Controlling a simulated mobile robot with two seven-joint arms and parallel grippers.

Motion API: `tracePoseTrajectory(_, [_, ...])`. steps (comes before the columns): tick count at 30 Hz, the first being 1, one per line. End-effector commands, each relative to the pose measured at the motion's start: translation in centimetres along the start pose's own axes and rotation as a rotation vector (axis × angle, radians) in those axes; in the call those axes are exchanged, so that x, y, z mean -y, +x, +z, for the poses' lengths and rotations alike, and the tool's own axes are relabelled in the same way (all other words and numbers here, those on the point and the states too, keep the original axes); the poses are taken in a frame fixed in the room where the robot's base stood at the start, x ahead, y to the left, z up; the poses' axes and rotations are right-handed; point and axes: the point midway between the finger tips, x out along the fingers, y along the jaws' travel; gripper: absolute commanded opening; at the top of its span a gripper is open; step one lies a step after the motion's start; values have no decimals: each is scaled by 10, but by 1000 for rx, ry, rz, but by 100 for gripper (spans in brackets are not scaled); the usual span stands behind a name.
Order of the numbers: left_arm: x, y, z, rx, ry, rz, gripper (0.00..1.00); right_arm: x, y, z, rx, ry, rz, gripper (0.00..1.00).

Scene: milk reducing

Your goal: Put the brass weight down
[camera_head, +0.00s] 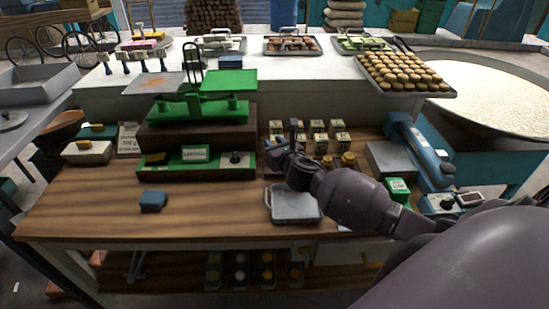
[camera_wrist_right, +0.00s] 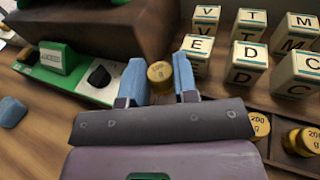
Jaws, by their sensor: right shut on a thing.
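My right gripper (camera_head: 287,143) is over the wooden table, to the right of the green scale (camera_head: 205,107). In the right wrist view, its two blue fingertips (camera_wrist_right: 159,80) are shut on a brass weight (camera_wrist_right: 160,75), with the weight's round top showing between them. The gripper itself mostly hides this weight in the head view. Other brass weights (camera_wrist_right: 258,125) sit in a wooden holder at the right of the wrist view. Two of them show in the head view (camera_head: 348,160). My left gripper is not in view.
Several lettered blocks (camera_wrist_right: 248,60) stand just beyond the gripper. A green base with a black knob (camera_wrist_right: 98,76) is to its left. A grey metal tray (camera_head: 294,204) lies in front. A blue block (camera_head: 153,201) sits on the left, with bare wood between.

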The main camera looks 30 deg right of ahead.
Motion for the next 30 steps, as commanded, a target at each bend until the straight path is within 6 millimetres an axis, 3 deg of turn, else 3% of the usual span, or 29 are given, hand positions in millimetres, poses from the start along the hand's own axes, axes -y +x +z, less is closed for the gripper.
tracePoseTrajectory(12, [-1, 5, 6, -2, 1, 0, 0, 0, 6, -43, -2, 2, -1, 2])
tracePoseTrajectory(30, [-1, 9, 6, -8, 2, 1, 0, 0, 8, -51, -1, 0, 1, 2])
